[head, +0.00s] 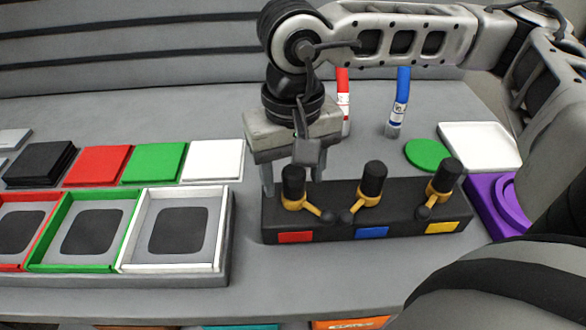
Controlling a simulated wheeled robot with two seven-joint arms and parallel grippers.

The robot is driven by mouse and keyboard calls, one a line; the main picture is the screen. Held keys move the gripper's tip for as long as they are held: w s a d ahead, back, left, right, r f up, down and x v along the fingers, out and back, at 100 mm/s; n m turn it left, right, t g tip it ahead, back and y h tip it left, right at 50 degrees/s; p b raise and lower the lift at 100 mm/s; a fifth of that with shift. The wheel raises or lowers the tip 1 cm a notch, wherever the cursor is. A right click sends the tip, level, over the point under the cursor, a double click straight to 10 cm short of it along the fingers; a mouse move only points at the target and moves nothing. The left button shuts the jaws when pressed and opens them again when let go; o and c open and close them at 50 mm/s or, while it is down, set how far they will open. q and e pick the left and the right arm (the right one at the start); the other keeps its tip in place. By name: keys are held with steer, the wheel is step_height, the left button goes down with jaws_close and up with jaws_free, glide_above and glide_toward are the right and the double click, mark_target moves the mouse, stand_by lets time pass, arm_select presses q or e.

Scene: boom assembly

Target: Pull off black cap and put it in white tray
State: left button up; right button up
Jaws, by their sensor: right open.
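A black block (340,231) with red, blue and yellow labels stands at the centre right. It carries three upright black cylinders with yellow collars, which look like the black caps: left (293,180), middle (373,178) and right (447,174). My right gripper (293,187) points down, open, with its fingers on either side of the left cap. I cannot tell if they touch it. A shallow white tray (482,147) lies at the right. A white-framed compartment (217,230) stands at the left; which one the task means is unclear. My left gripper is out of view.
A red marker (343,98) and a blue marker (399,98) stand behind the block. A green disc (427,155) and a purple piece (484,209) lie to the right. Green (75,232) and red frames and coloured flat squares are at the left.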

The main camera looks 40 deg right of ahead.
mark_target(293, 167)
steer(key=c, duration=0.3)
jaws_close()
steer(key=shift+r, duration=0.25)
stand_by(0.5)
steer(key=shift+r+p, duration=1.35)
steer(key=shift+r, duration=0.95)
